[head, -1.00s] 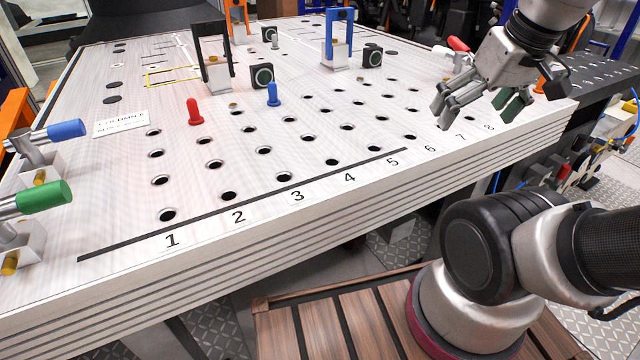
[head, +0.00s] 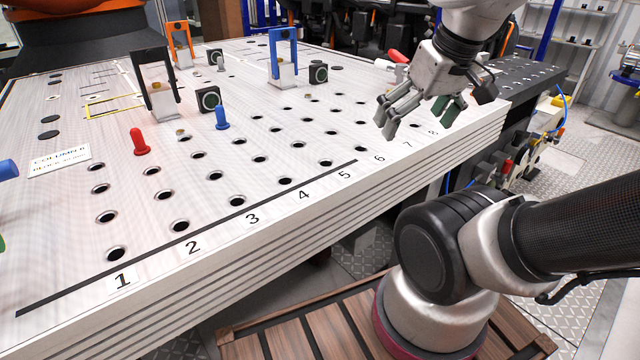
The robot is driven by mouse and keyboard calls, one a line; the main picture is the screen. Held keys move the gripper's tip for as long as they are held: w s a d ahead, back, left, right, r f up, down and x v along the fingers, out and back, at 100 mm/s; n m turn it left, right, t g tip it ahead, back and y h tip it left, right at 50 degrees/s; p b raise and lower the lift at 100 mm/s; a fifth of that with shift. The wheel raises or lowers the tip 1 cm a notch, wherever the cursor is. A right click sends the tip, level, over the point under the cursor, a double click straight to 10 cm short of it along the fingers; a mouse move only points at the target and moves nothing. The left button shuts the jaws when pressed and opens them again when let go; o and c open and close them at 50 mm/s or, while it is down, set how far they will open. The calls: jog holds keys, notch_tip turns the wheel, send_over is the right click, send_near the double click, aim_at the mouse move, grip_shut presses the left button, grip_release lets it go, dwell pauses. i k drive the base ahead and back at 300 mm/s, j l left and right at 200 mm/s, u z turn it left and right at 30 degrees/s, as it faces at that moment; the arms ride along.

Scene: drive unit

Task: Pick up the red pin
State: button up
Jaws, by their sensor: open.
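The red pin (head: 139,141) stands upright on the perforated white table (head: 330,190), left of the middle, in the head view. A blue pin (head: 222,117) stands to its right and a little farther back. My gripper (head: 384,122) is open and empty above the right part of the table, near the columns marked 6 and 7. It is well to the right of the red pin and apart from it. The lower end of the red pin is hidden.
A red-handled item (head: 398,56) lies behind my gripper. The numbered front area holds only holes.

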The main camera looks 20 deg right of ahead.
aim_at(141, 149)
jog(key=l+u, duration=0.25)
jog(key=l, duration=0.7)
jog(key=l+u, duration=0.25)
jog(key=l, duration=0.7)
